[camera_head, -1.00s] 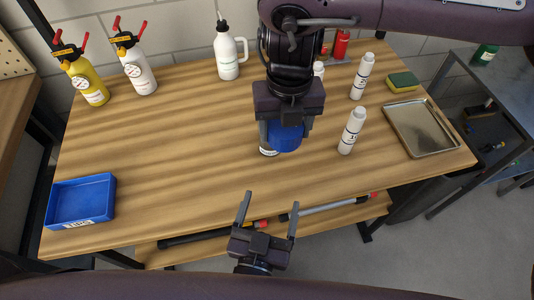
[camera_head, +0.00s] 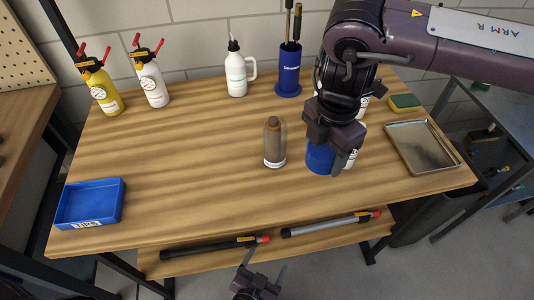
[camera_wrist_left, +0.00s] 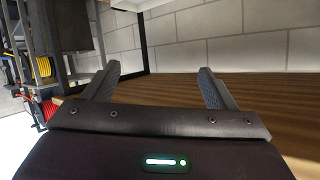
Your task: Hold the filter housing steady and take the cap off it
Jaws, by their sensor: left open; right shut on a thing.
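The filter housing (camera_head: 274,148) stands upright on the bench with its cap off; a brown, round-topped membrane tube shows above its white label. The blue cap (camera_head: 320,158) is in my right gripper (camera_head: 334,143), just right of the housing and apart from it. The right gripper is shut on the cap; its fingers partly hide it. Whether the cap touches the bench is hard to tell. My left gripper (camera_head: 264,264) is open and empty, low in front of the bench's front edge, away from the housing. Its spread fingers also show in the left wrist view (camera_wrist_left: 157,82).
A blue tray (camera_head: 122,204) is at left. Spray bottles, a white jug (camera_head: 236,75) and a blue holder (camera_head: 288,76) line the back. A metal tray (camera_head: 452,162) is at right. The bench's left-middle is clear.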

